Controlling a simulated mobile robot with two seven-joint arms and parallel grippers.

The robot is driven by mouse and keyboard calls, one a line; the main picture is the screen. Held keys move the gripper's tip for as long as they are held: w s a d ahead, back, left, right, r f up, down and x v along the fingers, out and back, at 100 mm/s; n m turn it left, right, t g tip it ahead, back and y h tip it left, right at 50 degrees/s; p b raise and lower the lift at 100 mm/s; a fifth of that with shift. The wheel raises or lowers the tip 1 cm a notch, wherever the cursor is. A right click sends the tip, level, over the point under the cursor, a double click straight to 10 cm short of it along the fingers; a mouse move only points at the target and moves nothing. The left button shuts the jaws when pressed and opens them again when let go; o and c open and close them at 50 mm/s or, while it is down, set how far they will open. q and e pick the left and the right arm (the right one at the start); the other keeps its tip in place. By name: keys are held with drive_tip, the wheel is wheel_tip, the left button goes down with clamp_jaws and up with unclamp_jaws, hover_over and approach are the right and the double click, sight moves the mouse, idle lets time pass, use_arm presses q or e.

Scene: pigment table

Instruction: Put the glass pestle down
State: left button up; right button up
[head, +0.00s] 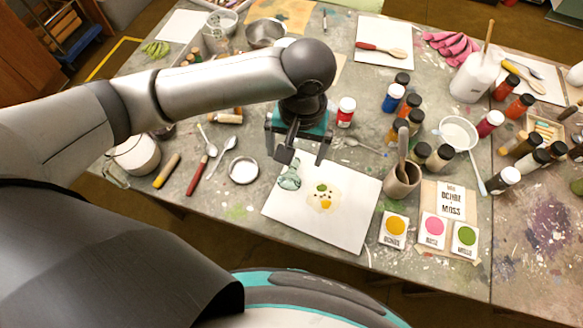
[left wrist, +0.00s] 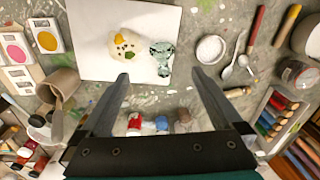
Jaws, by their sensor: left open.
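The glass pestle (head: 289,178) is pale green and see-through. It rests on the white slab (head: 340,222), near its upper left corner, beside a pigment heap (head: 322,197) of cream, yellow and green. My left gripper (head: 304,157) is open and empty, just above and behind the pestle in the head view. In the left wrist view the pestle (left wrist: 161,56) shows just beyond the spread fingertips of my left gripper (left wrist: 160,75), apart from both. Its top is partly close to a finger in the head view. My right gripper is in neither view.
A small white dish (head: 243,170) and spoons lie left of the slab. A brush cup (head: 402,180) and colour cards (head: 393,230) stand to its right. A red-labelled jar (head: 346,112) and several other jars stand behind. The slab's lower part is clear.

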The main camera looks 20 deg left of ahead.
sight(290, 180)
use_arm(q)
drive_tip(key=f+b, duration=0.1)
drive_tip(key=f, duration=0.2)
drive_tip(key=f+b, duration=0.1)
drive_tip(key=f, duration=0.3)
drive_tip(key=f+b, duration=0.1)
drive_tip(key=f, duration=0.2)
drive_tip(key=shift+w+a+f, duration=0.1)
drive_tip(key=shift+a+f, duration=0.05)
drive_tip(key=shift+a, duration=0.25)
drive_tip(key=shift+w+a+f+b, duration=0.15)
drive_tip(key=shift+f+b, duration=0.4)
drive_tip(key=shift+f, duration=0.8)
drive_tip(key=shift+s+a+f+b, duration=0.1)
drive_tip(key=shift+f+b, duration=0.4)
drive_tip(key=shift+f, duration=0.8)
drive_tip(key=shift+c, duration=0.2)
clamp_jaws()
drive_tip(key=shift+r, duration=0.1)
